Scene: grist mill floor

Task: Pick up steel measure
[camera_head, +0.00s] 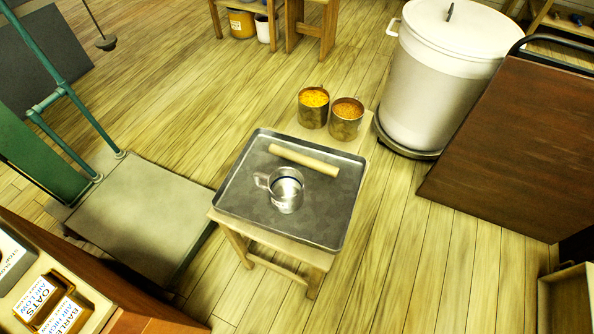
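The steel measure (287,192) is a shiny metal cup with a handle on its left side. It stands upright on a dark metal tray (240,205) in the middle of the head view. A pale wooden rod (303,159) lies on the same tray just behind the measure, apart from it. The tray rests on a small wooden stool or table (275,247). My gripper does not show in this view.
Two tins with orange-yellow contents, one (313,107) left of the other (346,118), stand behind the tray. A large white lidded bin (440,85) and a brown panel (510,145) are at right. A platform scale (140,215) is at left.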

